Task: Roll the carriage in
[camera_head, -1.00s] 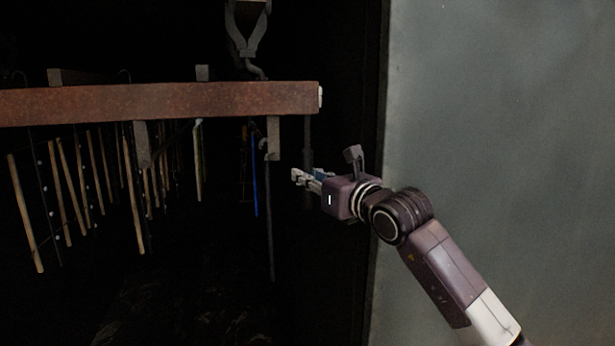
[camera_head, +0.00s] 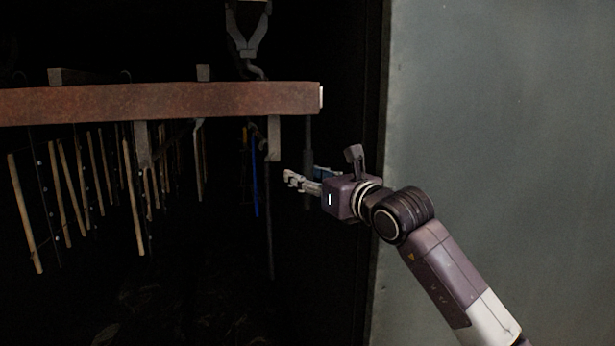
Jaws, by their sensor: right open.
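The carriage shows as a rust-brown horizontal beam (camera_head: 160,102) that runs from the left edge to the picture's middle, with a pale end cap. A grey forked hanger with a hook (camera_head: 245,40) is above its right part. Long thin rods (camera_head: 133,195) hang below the beam, several wooden, one blue (camera_head: 255,180). My right gripper (camera_head: 290,180) is open and empty, pointing left, below and near the beam's right end, beside a dark vertical bar (camera_head: 308,160). I cannot tell whether it touches the bar. My left gripper is not in view.
A large grey-green flat panel (camera_head: 500,120) fills the right side, behind my right arm. Its dark edge stands just right of the gripper. The space behind and below the beam is very dark, and its depth cannot be told.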

